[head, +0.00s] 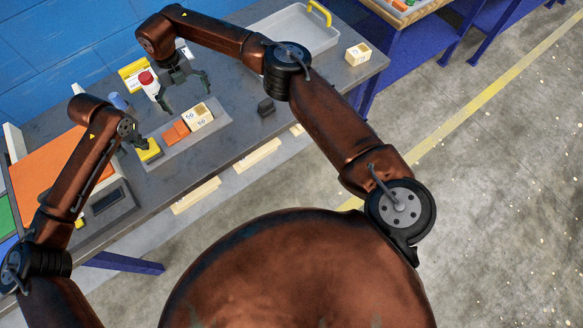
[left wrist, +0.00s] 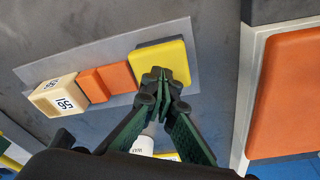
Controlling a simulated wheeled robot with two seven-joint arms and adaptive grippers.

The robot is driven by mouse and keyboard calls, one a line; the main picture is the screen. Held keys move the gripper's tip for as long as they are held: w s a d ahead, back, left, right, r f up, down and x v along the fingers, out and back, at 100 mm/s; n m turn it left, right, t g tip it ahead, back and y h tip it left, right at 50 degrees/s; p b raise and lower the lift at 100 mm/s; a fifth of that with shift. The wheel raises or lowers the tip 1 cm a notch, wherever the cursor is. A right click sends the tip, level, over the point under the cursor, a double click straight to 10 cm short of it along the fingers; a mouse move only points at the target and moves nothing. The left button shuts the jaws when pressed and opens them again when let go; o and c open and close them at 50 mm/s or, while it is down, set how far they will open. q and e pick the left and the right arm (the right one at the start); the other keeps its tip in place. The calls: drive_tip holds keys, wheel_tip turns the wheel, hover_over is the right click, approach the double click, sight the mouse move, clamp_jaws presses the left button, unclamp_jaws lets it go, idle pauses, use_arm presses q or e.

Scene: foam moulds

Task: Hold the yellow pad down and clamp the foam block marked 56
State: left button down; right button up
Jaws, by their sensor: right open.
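The yellow pad (head: 151,154) sits at the left end of a flat grey plate (head: 218,124); it also shows in the left wrist view (left wrist: 172,57). The cream foam block marked 56 (head: 199,116) is at the plate's other end, with its number up in the left wrist view (left wrist: 58,97). Orange pieces (head: 176,132) lie between them. My left gripper (left wrist: 160,76) has its fingertips together at the pad's edge; I cannot tell whether they press on it. My right gripper (head: 187,98) is open and empty, above and behind the marked block.
A white bottle with a red cap (head: 147,79) stands behind the plate, close to my right gripper. A dark block (head: 266,107), a grey tray (head: 297,32) and another cream block (head: 357,54) are to the right. An orange panel (head: 52,163) lies at left.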

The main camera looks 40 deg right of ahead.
use_arm(q)
drive_tip(key=shift+r, duration=3.1)
drive_tip(key=shift+r, duration=0.25)
wheel_tip(320, 180, up, 11)
drive_tip(key=s+a, duration=0.1)
drive_tip(key=s, duration=0.1)
drive_tip(key=shift+r, duration=0.15)
drive_tip(key=shift+a, duration=0.1)
